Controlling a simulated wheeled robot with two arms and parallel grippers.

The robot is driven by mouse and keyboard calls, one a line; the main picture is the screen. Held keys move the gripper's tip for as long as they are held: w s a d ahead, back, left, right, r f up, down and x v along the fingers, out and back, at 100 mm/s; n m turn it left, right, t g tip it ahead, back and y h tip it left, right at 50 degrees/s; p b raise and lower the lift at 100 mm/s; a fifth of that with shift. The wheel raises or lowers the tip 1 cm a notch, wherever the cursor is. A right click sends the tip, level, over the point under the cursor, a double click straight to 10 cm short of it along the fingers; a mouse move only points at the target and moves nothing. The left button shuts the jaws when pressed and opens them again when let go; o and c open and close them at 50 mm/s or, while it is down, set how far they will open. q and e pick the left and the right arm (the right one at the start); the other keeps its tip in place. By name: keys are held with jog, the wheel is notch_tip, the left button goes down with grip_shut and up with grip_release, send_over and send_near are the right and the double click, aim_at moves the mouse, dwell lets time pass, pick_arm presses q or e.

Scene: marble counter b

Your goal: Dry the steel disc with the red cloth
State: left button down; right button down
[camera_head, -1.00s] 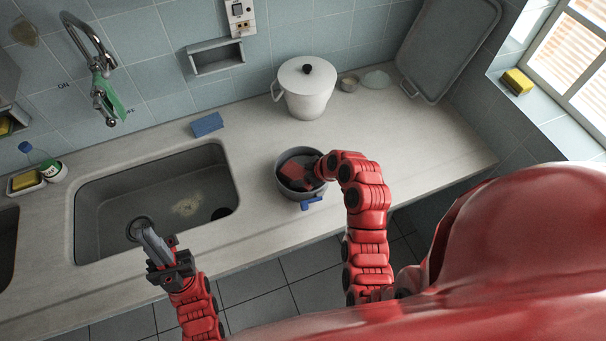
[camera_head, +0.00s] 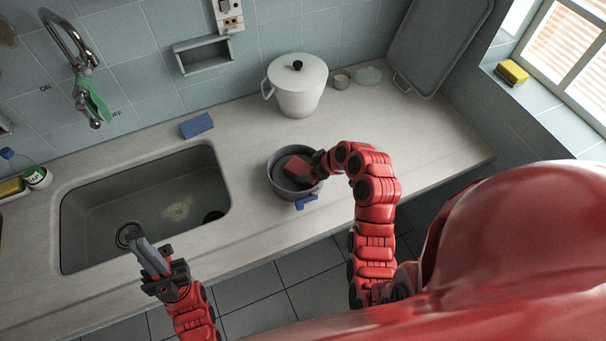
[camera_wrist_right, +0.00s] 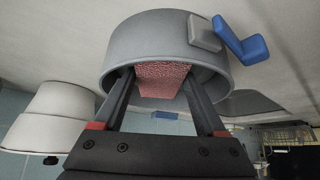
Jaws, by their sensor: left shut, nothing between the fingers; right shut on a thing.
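The red cloth (camera_head: 297,169) looks like a small, rough-textured block and sits inside a round grey pot (camera_head: 272,180) with a blue handle. My right gripper (camera_head: 309,167) reaches into the pot from the right and is shut on the cloth. In the right wrist view the cloth (camera_wrist_right: 163,82) lies between the two fingers, within the pot's rim (camera_wrist_right: 120,48). Whether the cloth touches the pot's bottom cannot be told. I cannot make out a separate steel disc; the pot's inside is partly hidden. My left gripper (camera_head: 140,246) is shut and empty over the sink's front edge.
The sink (camera_head: 110,210) lies left of the pot. A blue sponge (camera_head: 197,125) is behind the sink, and a white lidded pot (camera_head: 298,90) stands farther back. A small bowl (camera_head: 341,79) is beside it. The counter right of the grey pot is mostly clear.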

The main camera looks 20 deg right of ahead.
aim_at(292, 170)
jog(key=shift+f, duration=0.1)
jog(key=shift+a+b, duration=0.1)
jog(key=shift+b, duration=0.2)
jog(key=shift+s+a, duration=0.15)
jog(key=shift+a, duration=1.6)
jog(key=shift+w+b, duration=0.7)
jog(key=shift+w, duration=0.55)
jog(key=shift+w+d+b, duration=0.1)
jog(key=shift+d+b, duration=0.4)
jog(key=shift+d, duration=0.15)
jog(key=shift+d+b, duration=0.6)
jog(key=shift+d, duration=0.6)
jog(key=shift+a+b, duration=0.1)
jog(key=shift+b, duration=0.3)
jog(key=shift+a, duration=1.8)
